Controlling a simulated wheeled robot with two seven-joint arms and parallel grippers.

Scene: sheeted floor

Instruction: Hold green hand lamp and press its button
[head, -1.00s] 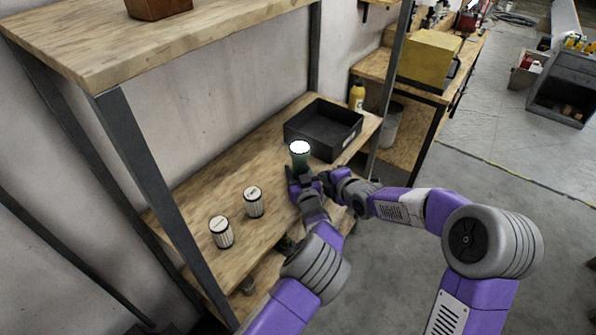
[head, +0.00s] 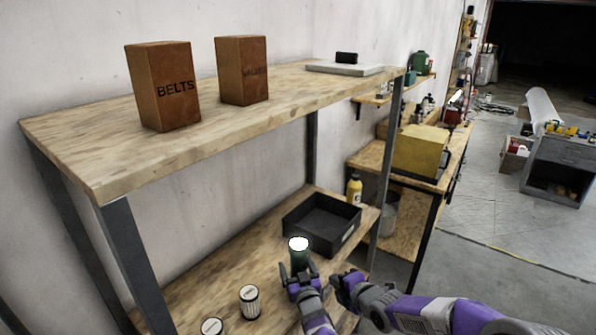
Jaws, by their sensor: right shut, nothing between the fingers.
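The green hand lamp (head: 300,256) stands upright above the lower shelf, in front of the black tray, with a bright white round face on top. My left gripper (head: 299,273) is around its lower part, with a finger on each side, and appears shut on it. My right gripper (head: 340,283) is shut and empty, just to the right of the lamp and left gripper. The lamp's button cannot be made out, and the grippers hide the lamp's lower part.
The black tray (head: 349,240) sits behind the lamp on the lower shelf (head: 240,265). Two white-and-black cans, one nearer (head: 212,327) and one farther (head: 249,301), stand left. The upper shelf (head: 100,160) overhangs, with brown boxes (head: 168,90). A metal post (head: 382,165) stands right.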

